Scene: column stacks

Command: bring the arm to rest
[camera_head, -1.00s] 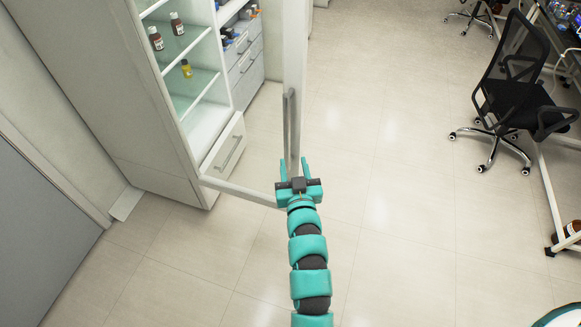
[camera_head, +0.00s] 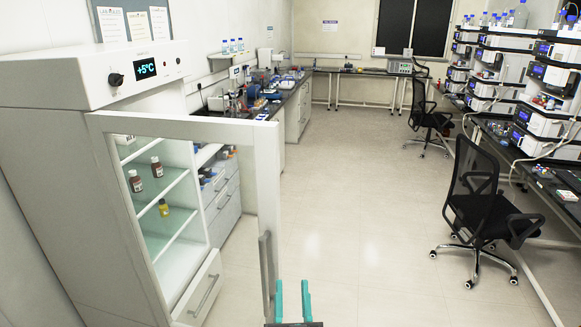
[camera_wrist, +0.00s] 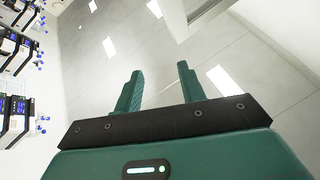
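My gripper (camera_head: 292,302) shows at the bottom edge of the head view, with its two teal fingers pointing up. In the wrist view my gripper (camera_wrist: 160,92) has its fingers apart with nothing between them. In the head view it is close beside the handle (camera_head: 266,270) of the open fridge door (camera_head: 268,190); I cannot tell whether they touch. The rest of my arm is out of the head view.
The fridge (camera_head: 60,180) stands open at left, with small bottles (camera_head: 136,181) on its shelves. Black office chairs (camera_head: 478,205) and benches with instruments (camera_head: 530,115) line the right. The floor (camera_head: 350,200) between is clear.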

